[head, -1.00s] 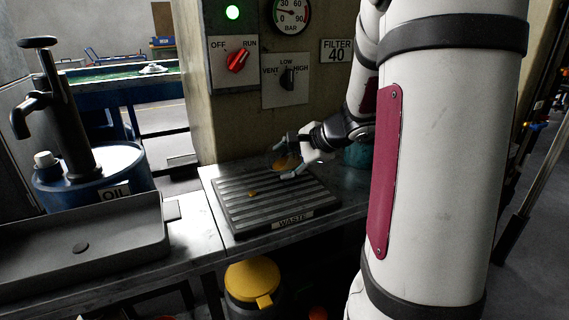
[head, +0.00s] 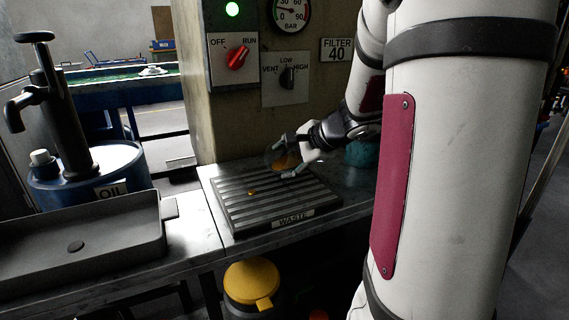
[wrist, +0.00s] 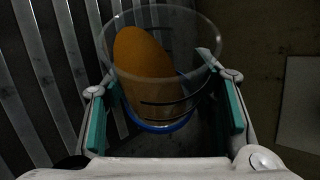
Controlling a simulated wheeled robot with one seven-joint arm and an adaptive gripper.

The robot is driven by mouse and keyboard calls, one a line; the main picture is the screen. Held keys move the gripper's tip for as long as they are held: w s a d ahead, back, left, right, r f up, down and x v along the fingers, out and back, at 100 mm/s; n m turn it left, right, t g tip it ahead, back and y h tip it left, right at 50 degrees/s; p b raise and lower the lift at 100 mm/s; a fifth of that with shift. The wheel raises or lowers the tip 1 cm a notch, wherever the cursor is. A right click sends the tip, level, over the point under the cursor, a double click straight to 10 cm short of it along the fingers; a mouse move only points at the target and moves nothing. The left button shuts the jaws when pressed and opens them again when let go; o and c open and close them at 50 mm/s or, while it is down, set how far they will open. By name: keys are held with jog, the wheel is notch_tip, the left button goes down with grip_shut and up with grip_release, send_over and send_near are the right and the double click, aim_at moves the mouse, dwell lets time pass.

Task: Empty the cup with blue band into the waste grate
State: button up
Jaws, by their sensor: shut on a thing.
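The clear cup (head: 275,154) is held over the back right of the waste grate (head: 235,207). It leans to the left and has amber liquid low inside. In the wrist view the cup (wrist: 190,62) shows its wide rim, dark lines on its wall, and a blue band (wrist: 160,127) near its base. The amber liquid (wrist: 143,58) lies along one side, toward the rim. My gripper (head: 286,157) is shut on the cup, one finger on each side. A small amber spot (head: 251,191) lies on the grate's slats.
A grey tray (head: 105,262) and a blue oil drum with a pump (head: 95,175) stand at the left. A wall panel with a red knob (head: 237,58) rises behind the grate. A teal object (head: 360,153) sits behind my arm. A yellow-lidded bin (head: 252,280) stands below the bench.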

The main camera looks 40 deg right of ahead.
jog(key=shift+a+f+n+h+b, duration=0.15)
jog(key=shift+n+h+b, duration=0.4)
jog(key=shift+b, duration=1.6)
dwell(1.7)
jog(key=shift+a+r+n+t+h+b, duration=0.2)
jog(key=shift+r+n+t+h+b, duration=0.35)
jog(key=shift+b, duration=1.25)
dwell(2.3)
